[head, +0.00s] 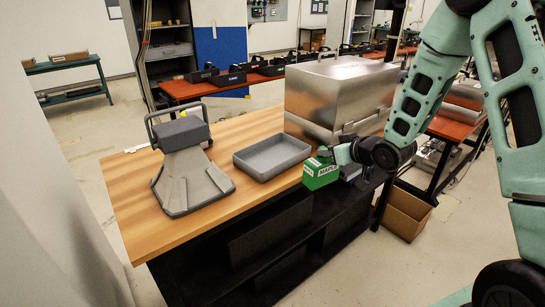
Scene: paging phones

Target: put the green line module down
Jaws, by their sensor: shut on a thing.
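The green line module (320,174) is a box with white lettering on its front side. It is at the front edge of the wooden table, right of the grey tray and in front of the metal box. My gripper (326,153) comes in from the right and is shut on the module near its top. The fingertips are small and partly hidden. I cannot tell whether the underside of the module touches the table.
A grey open tray (271,157) looks empty. A grey device with a handle (186,165) stands on the left of the wooden table (130,210). A large metal box (340,95) stands at the back right. A cardboard box (405,212) is on the floor.

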